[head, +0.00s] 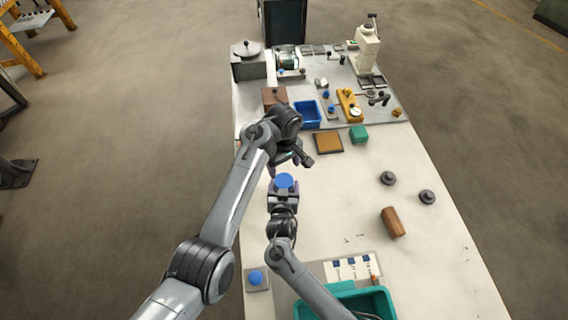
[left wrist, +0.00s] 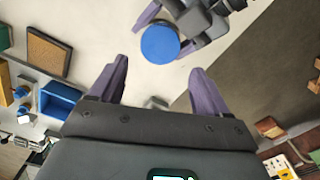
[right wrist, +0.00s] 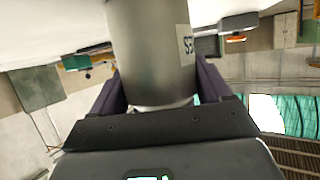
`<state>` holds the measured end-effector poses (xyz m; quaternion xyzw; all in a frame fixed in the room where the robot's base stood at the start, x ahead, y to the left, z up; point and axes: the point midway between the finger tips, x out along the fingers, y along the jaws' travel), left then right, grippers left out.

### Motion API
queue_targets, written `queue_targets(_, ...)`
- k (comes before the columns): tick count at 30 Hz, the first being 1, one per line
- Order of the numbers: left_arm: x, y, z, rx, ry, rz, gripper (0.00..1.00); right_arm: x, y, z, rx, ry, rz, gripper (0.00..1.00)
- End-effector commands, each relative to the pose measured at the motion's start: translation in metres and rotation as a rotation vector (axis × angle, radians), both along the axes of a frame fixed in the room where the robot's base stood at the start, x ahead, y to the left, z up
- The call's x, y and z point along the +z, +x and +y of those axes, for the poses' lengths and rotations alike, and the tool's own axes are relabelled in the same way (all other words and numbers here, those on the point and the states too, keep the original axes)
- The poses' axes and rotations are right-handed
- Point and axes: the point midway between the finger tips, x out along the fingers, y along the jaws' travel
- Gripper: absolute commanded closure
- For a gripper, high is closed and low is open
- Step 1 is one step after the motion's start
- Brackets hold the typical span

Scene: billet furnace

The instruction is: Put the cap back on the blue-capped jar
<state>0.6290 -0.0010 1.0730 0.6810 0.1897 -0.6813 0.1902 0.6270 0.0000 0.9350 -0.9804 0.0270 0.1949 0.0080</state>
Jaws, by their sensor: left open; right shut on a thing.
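My right gripper (head: 283,190) is shut on a grey metal jar (right wrist: 148,45), whose white label shows in the right wrist view. A round blue cap (head: 284,180) shows on the jar's top, facing up; it also shows in the left wrist view (left wrist: 160,43). I cannot tell how firmly it sits. My left gripper (head: 288,161) is open and empty, just beyond and above the cap. In the left wrist view the cap lies past its fingertips, apart from them. The jar's body is mostly hidden in the head view.
A blue round piece (head: 255,278) sits on a grey plate at the front left. A teal bin (head: 345,304) is at the front edge. A brown block (head: 392,222) and two dark discs (head: 388,178) lie on the right. A blue bin (head: 308,115) stands behind.

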Motion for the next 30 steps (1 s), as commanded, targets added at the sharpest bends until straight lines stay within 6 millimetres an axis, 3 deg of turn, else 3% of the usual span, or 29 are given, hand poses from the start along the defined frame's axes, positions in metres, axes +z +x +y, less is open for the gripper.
queue_targets(5, -0.01, 0.0, 0.0, -0.001, 0.003, 0.002, 0.23, -0.001, 0.0, 0.0, 0.0, 0.0, 0.001, 1.0)
queue_targets(21, -0.072, 0.0, 0.0, -0.002, 0.002, 0.001, 0.23, -0.001, 0.0, 0.0, 0.0, 0.0, 0.001, 1.0)
queue_targets(30, -0.08, 0.0, 0.001, -0.001, 0.001, -0.001, 0.23, -0.001, 0.0, 0.0, 0.0, 0.0, 0.001, 1.0)
